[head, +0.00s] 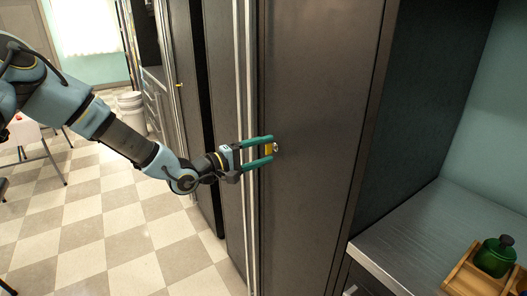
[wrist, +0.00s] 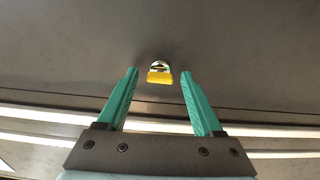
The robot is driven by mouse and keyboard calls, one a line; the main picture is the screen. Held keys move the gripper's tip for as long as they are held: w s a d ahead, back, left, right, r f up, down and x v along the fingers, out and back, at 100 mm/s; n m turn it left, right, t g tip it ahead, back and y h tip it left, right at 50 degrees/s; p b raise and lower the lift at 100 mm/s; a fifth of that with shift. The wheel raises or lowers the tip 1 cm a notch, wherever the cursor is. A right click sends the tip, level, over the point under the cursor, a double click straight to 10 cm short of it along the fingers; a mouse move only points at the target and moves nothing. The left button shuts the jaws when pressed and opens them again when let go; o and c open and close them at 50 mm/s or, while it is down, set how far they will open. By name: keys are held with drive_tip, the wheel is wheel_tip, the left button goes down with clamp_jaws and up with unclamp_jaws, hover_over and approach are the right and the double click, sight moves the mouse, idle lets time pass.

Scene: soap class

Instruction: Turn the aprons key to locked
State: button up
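A small yellow key (head: 268,149) sits in a round silver lock (head: 275,147) on the dark cabinet door (head: 320,120). In the wrist view the yellow key (wrist: 159,78) lies crosswise in front of the silver lock (wrist: 160,65). My gripper (head: 272,150) has green fingers, spread wide, one above and one below the key in the head view. In the wrist view the fingers (wrist: 158,74) stand left and right of the key, with a clear gap on each side. Nothing is held. I see no lettering on the door or key.
Long vertical metal handles (head: 245,120) run beside my gripper. A steel counter (head: 425,235) at the right holds a wooden tray (head: 462,278) with a green lidded pot (head: 495,256). Another tall door with a brass knob (head: 179,85) stands further back. The checkered floor at left is mostly clear.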

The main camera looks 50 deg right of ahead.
drive_tip(key=b+v, duration=0.3)
drive_tip(key=v, duration=0.8)
drive_tip(key=shift+w+f, duration=0.1)
idle(0.5)
drive_tip(key=w+a+f+t+y, duration=0.45)
drive_tip(key=w+a, duration=0.55)
drive_tip(key=a, duration=0.3)
drive_tip(key=w+a+f+t+y, duration=0.4)
drive_tip(key=w+a+t+y, duration=0.2)
drive_tip(key=w+a, duration=0.5)
drive_tip(key=s+a+r+n+y, duration=0.1)
drive_tip(key=a+y, duration=0.2)
drive_tip(key=a, duration=0.6)
drive_tip(key=s+a+r+n+y, duration=0.1)
drive_tip(key=s+a+r+y, duration=0.1)
drive_tip(key=a, duration=0.7)
drive_tip(key=s+a+r+g+y, duration=0.1)
drive_tip(key=s+a+r+g, duration=0.1)
drive_tip(key=s+a, duration=0.5)
drive_tip(key=shift+s+a+r+n, duration=0.2)
drive_tip(key=shift+a+n, duration=0.2)
drive_tip(key=shift+a, duration=0.35)
drive_tip(key=shift+g, duration=0.25)
